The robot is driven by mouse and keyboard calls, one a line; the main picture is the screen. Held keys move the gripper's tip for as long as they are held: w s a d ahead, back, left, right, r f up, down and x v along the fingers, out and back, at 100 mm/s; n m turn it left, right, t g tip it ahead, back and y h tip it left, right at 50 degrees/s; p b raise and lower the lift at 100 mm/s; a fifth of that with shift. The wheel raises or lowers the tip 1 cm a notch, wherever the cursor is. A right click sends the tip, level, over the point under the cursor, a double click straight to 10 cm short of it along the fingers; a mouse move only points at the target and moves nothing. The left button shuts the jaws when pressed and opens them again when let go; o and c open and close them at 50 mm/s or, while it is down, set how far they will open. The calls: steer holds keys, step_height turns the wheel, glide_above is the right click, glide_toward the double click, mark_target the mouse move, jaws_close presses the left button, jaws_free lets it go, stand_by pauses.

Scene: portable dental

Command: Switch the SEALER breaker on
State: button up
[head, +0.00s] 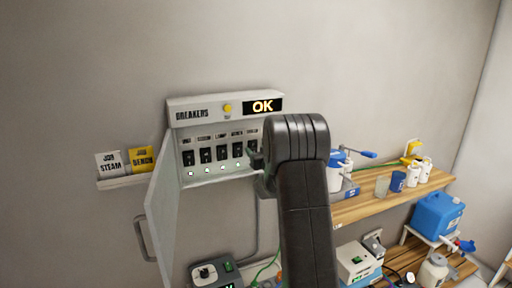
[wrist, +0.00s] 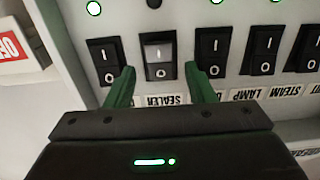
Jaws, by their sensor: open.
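The SEALER breaker (wrist: 159,52) is a black rocker switch in the wrist view, with its label upside down below it. Its upper half looks lighter grey than the other rockers, and the small lamp (wrist: 154,3) above it is dark. My gripper (wrist: 160,74) is open, with one green finger on each side of the lower part of this rocker; I cannot tell whether they touch the panel. In the head view my gripper (head: 259,160) is at the right part of the breaker box (head: 184,115), and my arm hides the box's right end.
Neighbouring rockers (wrist: 213,52) sit close on both sides, with green lamps lit. The box door (head: 160,220) hangs open at the left. A wooden shelf (head: 350,211) with bottles is at right.

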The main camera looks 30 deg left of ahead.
steer(key=shift+w+a, duration=0.35)
steer(key=shift+a, duration=0.15)
